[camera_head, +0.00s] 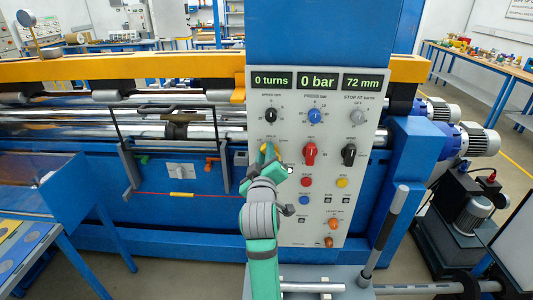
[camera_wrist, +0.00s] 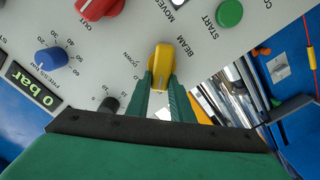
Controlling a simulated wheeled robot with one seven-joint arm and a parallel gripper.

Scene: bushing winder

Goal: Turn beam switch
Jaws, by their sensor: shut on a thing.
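The yellow beam switch (camera_wrist: 162,62) is a knob on the light grey control panel (camera_head: 330,210), beside the printed word BEAM in the wrist view. In the head view it shows as a yellow knob (camera_head: 268,149) at the panel's left side, partly covered by my gripper. My gripper (camera_wrist: 164,84) is shut on this knob, with one green finger on each side of it. In the head view my gripper (camera_head: 266,162) reaches the panel from below. The knob's base is partly hidden by the fingers.
A red knob (camera_head: 309,153) and a black knob (camera_head: 348,154) sit right of the switch. A blue knob (camera_head: 314,115) is above. The displays read 0 turns, 0 bar and 72 mm. A green button (camera_wrist: 229,13) is near the switch. A lever (camera_head: 384,230) stands at lower right.

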